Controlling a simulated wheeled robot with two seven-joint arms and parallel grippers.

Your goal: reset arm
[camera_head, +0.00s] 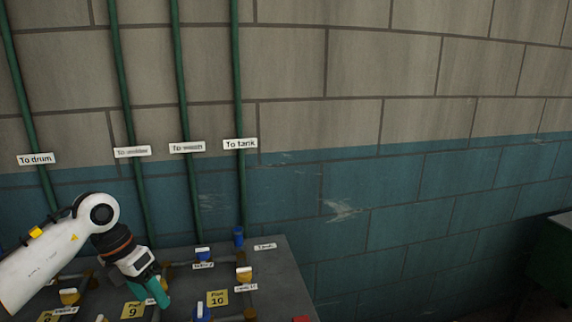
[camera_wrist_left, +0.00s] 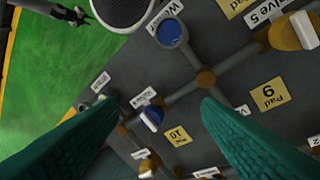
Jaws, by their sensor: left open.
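My left arm comes in from the lower left in the head view. Its left gripper (camera_head: 152,291) points down over the dark panel (camera_head: 283,282), with teal fingers. In the left wrist view the two fingers of the left gripper (camera_wrist_left: 158,106) stand wide apart with nothing between them but the panel behind. I cannot tell how high above the panel they are.
The panel carries pipes, blue-handled valves (camera_wrist_left: 151,118), yellow-handled valves (camera_head: 244,275) and yellow pad labels (camera_head: 217,298). A blue round cup (camera_wrist_left: 172,33) shows too. Green pipes (camera_head: 181,100) run up the block wall. A dark green box (camera_head: 550,255) stands at right.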

